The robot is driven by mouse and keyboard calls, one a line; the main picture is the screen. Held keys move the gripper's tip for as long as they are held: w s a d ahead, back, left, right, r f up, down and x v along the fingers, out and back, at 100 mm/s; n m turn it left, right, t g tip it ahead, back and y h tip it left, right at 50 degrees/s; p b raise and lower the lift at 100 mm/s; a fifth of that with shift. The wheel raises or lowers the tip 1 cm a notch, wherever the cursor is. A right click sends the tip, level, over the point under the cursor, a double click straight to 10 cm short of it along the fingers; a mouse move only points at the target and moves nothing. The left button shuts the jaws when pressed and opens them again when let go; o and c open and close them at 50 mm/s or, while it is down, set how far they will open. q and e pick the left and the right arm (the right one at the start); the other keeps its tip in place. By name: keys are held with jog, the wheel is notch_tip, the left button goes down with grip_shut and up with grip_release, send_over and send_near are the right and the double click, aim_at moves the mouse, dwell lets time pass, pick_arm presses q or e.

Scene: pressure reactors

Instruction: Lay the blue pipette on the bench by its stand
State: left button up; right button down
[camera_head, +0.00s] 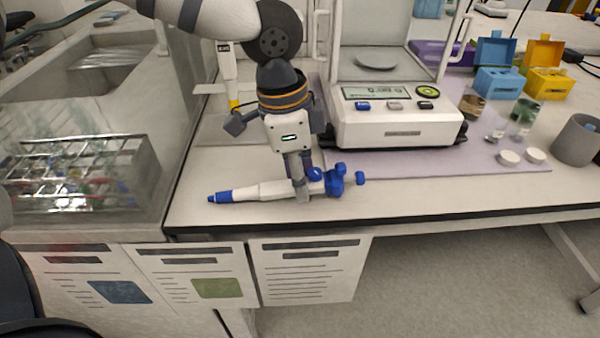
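The blue pipette (262,190), white-bodied with blue ends, lies level along the front of the bench (400,195), its tip to the left. It is on the bench or just above it; I cannot tell which. My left gripper (301,192) points down over its middle, with a finger in front of the shaft, and appears shut on it. The far finger is partly hidden. The stand (215,130) is behind and left of the gripper, partly hidden by my arm, with a white, yellow-banded pipette (230,80) upright at it. My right gripper is not in view.
A balance (395,130) stands on a purple mat (440,165) behind and right. Vials, white caps, blue (498,82) and yellow (546,84) boxes and a grey cup (575,140) are farther right. A tube rack (80,175) is left. The bench's front edge is close.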

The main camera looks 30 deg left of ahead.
pick_arm(q)
jog(key=shift+o, duration=1)
